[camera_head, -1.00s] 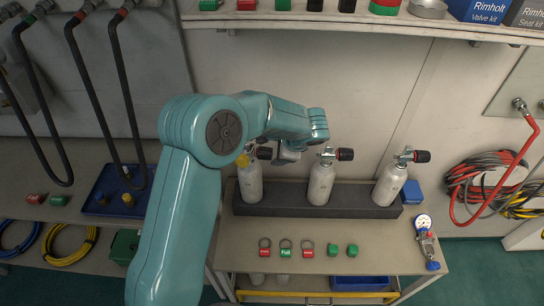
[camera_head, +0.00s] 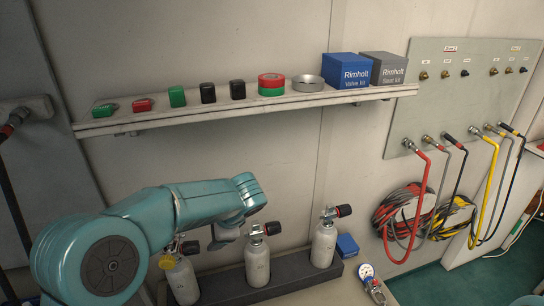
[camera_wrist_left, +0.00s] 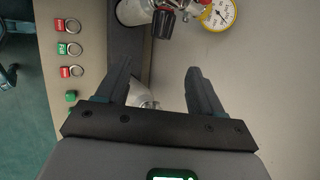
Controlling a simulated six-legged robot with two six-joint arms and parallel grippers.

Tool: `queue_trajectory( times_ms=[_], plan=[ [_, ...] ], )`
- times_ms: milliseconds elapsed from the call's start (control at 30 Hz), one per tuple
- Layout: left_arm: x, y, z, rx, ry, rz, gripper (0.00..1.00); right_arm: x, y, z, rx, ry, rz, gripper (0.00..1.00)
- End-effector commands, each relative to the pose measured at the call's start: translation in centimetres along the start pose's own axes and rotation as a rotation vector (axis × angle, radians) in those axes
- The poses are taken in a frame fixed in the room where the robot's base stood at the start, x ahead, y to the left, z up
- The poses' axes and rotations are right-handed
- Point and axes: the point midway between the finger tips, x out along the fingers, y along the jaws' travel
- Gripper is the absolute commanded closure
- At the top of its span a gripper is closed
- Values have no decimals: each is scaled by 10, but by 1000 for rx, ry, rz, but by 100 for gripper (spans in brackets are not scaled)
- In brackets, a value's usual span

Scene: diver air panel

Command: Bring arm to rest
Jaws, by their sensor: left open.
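My left arm, teal, comes in from the lower left in the head view. Its gripper (camera_head: 222,238) hangs near the valves of the left and middle cylinders, partly hidden by the wrist. In the left wrist view, the gripper (camera_wrist_left: 158,78) has its two dark fingers wide apart, with nothing held between them. A grey cylinder (camera_wrist_left: 132,12) with a valve and a yellow-rimmed gauge (camera_wrist_left: 219,14) lies beyond the fingers; part of another cylinder shows low between them. My right gripper is in neither view.
Three cylinders, the right one (camera_head: 323,245) clearest, stand in a dark rack (camera_head: 226,285). A wall shelf (camera_head: 250,106) above carries coloured blocks and two boxes. A hose panel (camera_head: 460,95) is at right. Small tagged rings (camera_wrist_left: 74,48) lie on the cart top.

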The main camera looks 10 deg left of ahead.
Motion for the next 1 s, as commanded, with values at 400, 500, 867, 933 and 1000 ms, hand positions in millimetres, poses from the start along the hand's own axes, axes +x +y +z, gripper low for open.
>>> queue_trajectory(
  times_ms=[400,500,867,933,1000],
  plan=[
    [94,210,-84,-207,317,538,33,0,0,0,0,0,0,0],
    [104,290,-94,-453,363,755,33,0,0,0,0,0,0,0],
    [117,398,-64,-1127,227,940,33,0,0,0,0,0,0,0],
    [118,399,-62,-1148,220,937,33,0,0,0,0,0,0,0],
    [118,399,-62,-1152,221,936,33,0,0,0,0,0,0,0]
  ],
)
